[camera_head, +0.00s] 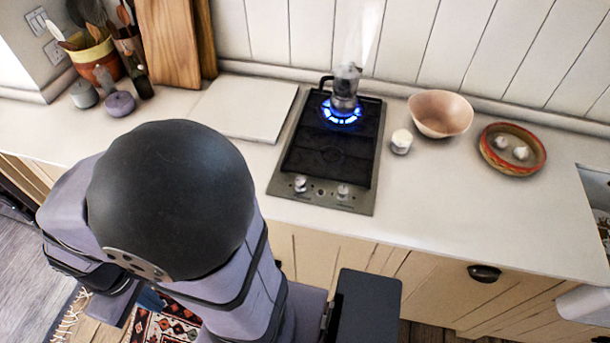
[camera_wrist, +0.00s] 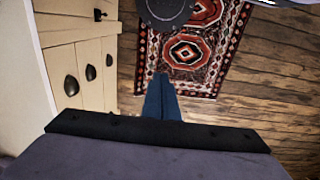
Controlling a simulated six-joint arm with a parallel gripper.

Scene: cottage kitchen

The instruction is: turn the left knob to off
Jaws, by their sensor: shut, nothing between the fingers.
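The left knob (camera_head: 300,183) is a small pale knob on the front strip of the black gas hob (camera_head: 330,160), in the head view. The right knob (camera_head: 343,192) sits beside it. The knobs' markings are too small to read. The rear burner has a blue flame (camera_head: 341,116) under a metal moka pot (camera_head: 345,88), with steam above. The front burner shows no flame. My gripper (camera_wrist: 161,82) shows in the wrist view with its blue fingers together, empty, pointing down over the rug. It is away from the hob, below counter level.
A white jar (camera_head: 401,141), a pinkish bowl (camera_head: 440,113) and a red-rimmed dish (camera_head: 513,149) stand right of the hob. A white board (camera_head: 240,108) lies left of it. The counter before the hob is clear. Drawers with dark pulls (camera_wrist: 71,86) are near my gripper.

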